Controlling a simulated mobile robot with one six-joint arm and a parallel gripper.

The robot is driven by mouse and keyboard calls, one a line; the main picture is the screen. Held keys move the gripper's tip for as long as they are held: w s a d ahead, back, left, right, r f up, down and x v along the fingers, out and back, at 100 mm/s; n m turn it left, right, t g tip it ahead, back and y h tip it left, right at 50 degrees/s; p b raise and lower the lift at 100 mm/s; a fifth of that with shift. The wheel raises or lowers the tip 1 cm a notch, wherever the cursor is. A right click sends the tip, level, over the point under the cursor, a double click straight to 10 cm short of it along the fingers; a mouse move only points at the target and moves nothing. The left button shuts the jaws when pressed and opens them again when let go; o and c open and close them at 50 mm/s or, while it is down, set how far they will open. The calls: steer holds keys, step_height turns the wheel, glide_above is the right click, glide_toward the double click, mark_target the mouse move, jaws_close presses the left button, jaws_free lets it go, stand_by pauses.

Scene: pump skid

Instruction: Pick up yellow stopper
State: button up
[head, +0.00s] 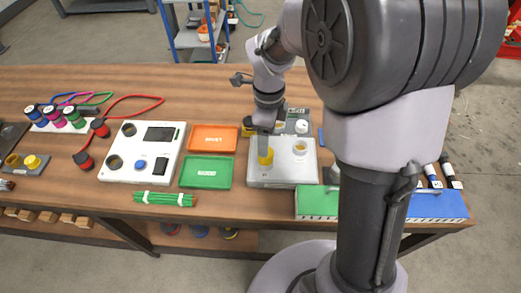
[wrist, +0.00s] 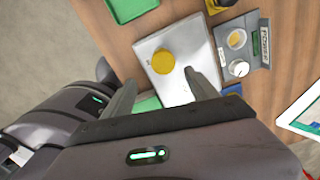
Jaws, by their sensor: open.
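A yellow stopper (head: 266,157) stands on a light grey plate (head: 262,181) right of the green tray in the head view. In the wrist view the round yellow top of the stopper (wrist: 163,62) shows on the plate (wrist: 178,92). My gripper (head: 265,147) points down at the stopper, and a finger covers part of it in the head view. In the wrist view my gripper (wrist: 160,78) is open and empty, with its fingers apart and the stopper showing between and just beyond their tips. Whether the fingers touch it, I cannot tell.
A grey power panel (wrist: 258,45) with a white knob is beside the plate. Orange (head: 213,138) and green (head: 206,172) trays lie to the left. Another yellow piece (head: 32,161) sits far left.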

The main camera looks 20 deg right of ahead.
step_height(320, 180, down, 4)
steer(key=shift+b, duration=0.5)
steer(key=f+b, duration=0.1)
steer(key=f, duration=0.2)
steer(key=w+f+b, duration=0.1)
steer(key=f, duration=0.1)
steer(key=shift+b, duration=0.35)
steer(key=shift+s+r, duration=0.1)
steer(key=shift+r, duration=0.05)
steer(key=shift+c, duration=0.5)
jaws_close()
